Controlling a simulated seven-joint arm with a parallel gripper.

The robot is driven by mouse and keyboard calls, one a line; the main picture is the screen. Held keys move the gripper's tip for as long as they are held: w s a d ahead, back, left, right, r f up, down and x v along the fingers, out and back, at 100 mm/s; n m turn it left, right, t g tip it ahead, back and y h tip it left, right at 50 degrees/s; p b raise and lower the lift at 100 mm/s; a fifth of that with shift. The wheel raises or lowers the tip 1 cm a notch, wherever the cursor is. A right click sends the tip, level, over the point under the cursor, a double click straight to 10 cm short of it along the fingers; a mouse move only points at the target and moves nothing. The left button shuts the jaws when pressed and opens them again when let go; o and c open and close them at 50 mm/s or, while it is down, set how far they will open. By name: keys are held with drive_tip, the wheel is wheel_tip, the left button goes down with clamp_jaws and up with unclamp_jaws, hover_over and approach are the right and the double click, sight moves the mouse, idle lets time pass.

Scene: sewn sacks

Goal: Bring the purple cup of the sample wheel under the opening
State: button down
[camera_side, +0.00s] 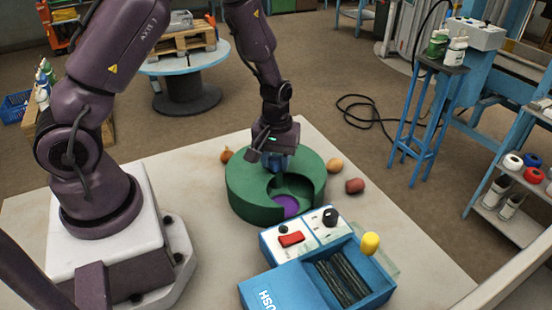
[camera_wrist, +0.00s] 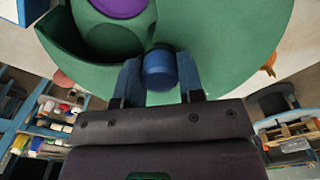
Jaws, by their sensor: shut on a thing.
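The sample wheel's round green housing (camera_side: 245,190) stands on the table, with a cut-out in its top facing the front. The purple cup (camera_side: 287,205) shows in the front part of this cut-out; its near edge is partly hidden by the rim. In the wrist view the purple cup (camera_wrist: 118,5) is cut off by the top edge, beside a round green shape (camera_wrist: 112,40) in the cut-out. My gripper (camera_side: 275,160) is above the housing's top, pointing down. In the wrist view its blue fingers are closed around a blue knob (camera_wrist: 159,72) beside the cut-out.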

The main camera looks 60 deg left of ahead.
drive_tip(key=shift+r+n, duration=0.1)
drive_tip(key=shift+n, duration=1.2)
drive_tip(key=c, duration=0.7)
unclamp_jaws()
drive_tip(key=shift+c, duration=0.2)
wheel_tip(320, 180, up, 13)
